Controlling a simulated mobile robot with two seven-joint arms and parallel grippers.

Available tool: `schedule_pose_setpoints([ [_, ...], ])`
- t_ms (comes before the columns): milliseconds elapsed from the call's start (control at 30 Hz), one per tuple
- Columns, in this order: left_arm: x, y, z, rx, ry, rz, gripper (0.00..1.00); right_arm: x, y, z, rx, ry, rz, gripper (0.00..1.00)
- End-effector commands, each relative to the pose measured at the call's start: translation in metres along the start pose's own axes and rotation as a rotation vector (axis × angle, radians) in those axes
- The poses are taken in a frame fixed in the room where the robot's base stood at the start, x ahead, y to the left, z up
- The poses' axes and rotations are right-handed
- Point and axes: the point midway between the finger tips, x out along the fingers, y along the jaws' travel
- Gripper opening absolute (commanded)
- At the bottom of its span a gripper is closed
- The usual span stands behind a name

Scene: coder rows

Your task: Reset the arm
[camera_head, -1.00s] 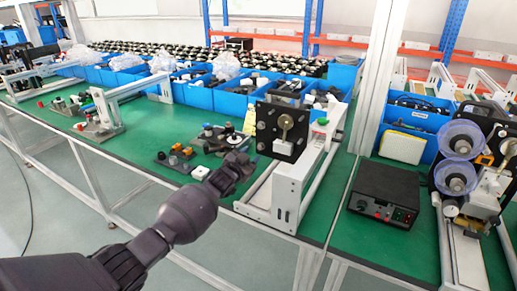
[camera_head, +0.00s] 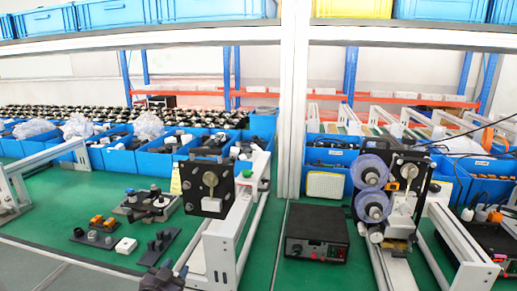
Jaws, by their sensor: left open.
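My left gripper (camera_head: 164,277) shows at the bottom edge, left of the white machine frame. It is dark, open, and appears empty; most of my left arm is below the picture. A black square plate with a round metal part (camera_head: 208,187) is mounted on the white frame (camera_head: 222,245) just above and right of the gripper. My right gripper is not in view.
A green workbench (camera_head: 60,205) carries small fixtures (camera_head: 148,204) and a small block row (camera_head: 100,238). A black box (camera_head: 316,232) and a machine with blue-violet reels (camera_head: 372,188) stand right. Blue bins (camera_head: 118,161) line the back; a shelf (camera_head: 150,36) hangs above.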

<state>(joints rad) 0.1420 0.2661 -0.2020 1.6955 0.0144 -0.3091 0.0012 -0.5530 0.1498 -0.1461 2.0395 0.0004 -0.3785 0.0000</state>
Motion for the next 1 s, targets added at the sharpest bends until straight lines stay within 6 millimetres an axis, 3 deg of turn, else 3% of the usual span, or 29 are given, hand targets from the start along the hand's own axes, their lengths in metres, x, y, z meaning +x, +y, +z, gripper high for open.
schedule_pose_setpoints([
  [33, -0.020, 0.005, 0.015, -0.021, -0.027, -0.005, 0.40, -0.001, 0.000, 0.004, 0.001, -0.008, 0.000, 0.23],
  [500, -0.192, 0.032, 0.119, -0.177, -0.274, -0.080, 0.40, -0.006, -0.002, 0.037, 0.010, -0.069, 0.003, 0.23],
  [700, -0.257, 0.046, 0.166, -0.222, -0.406, -0.105, 0.40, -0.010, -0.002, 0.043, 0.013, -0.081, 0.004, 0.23],
  [833, -0.281, 0.052, 0.182, -0.235, -0.457, -0.110, 0.40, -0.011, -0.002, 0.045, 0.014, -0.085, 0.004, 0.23],
  [1000, -0.290, 0.054, 0.188, -0.237, -0.475, -0.111, 0.40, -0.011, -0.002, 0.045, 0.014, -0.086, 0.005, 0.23],
])
